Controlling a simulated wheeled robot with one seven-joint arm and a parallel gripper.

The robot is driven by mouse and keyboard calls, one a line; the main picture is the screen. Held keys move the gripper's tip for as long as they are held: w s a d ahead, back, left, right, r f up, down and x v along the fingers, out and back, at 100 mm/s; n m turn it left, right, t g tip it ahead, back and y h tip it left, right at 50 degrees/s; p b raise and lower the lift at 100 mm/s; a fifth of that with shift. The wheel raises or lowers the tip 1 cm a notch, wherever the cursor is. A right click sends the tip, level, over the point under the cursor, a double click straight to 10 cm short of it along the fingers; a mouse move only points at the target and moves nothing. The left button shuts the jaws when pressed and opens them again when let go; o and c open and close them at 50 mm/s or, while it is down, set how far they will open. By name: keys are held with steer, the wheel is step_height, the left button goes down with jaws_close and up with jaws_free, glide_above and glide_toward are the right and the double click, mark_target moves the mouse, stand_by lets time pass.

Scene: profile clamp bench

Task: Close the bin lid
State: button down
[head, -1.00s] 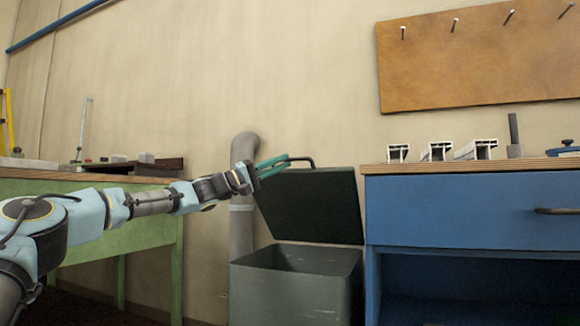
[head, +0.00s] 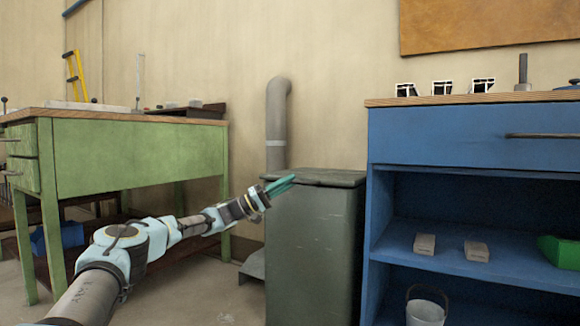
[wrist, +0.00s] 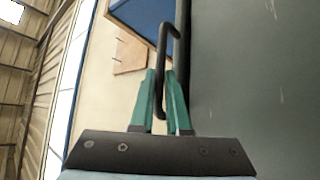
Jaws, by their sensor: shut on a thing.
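The grey-green bin (head: 315,250) stands between the green bench and the blue workbench. Its dark lid (head: 335,178) lies flat across the top, and no opening shows. My gripper (head: 289,180) is at the lid's front left edge. In the wrist view my gripper's teal fingers (wrist: 161,75) are shut on the black lid handle (wrist: 171,33), which passes between them. In the head view the handle is hidden or too small to make out at the fingers. A grey-green face of the bin (wrist: 255,80) fills the right of the wrist view.
The blue workbench (head: 465,135) stands close on the bin's right, with blocks and a bucket (head: 427,310) on its shelves. The green bench (head: 140,160) is on the left. A grey pipe (head: 277,120) rises behind the bin. Floor is clear in front of the green bench.

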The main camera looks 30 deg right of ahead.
steer(key=shift+s+d+f+b, duration=0.1)
steer(key=shift+f+b, duration=0.05)
steer(key=shift+f, duration=0.65)
steer(key=shift+d+f+b, duration=0.1)
steer(key=shift+f+b, duration=0.05)
steer(key=shift+f, duration=0.6)
steer(key=c, duration=1.2)
jaws_free()
steer(key=shift+f, duration=0.15)
steer(key=shift+o, duration=0.2)
steer(key=shift+a, duration=0.25)
steer(key=p+v, duration=0.4)
steer(key=v, duration=0.6)
steer(key=shift+a, duration=0.15)
steer(key=shift+r, duration=0.2)
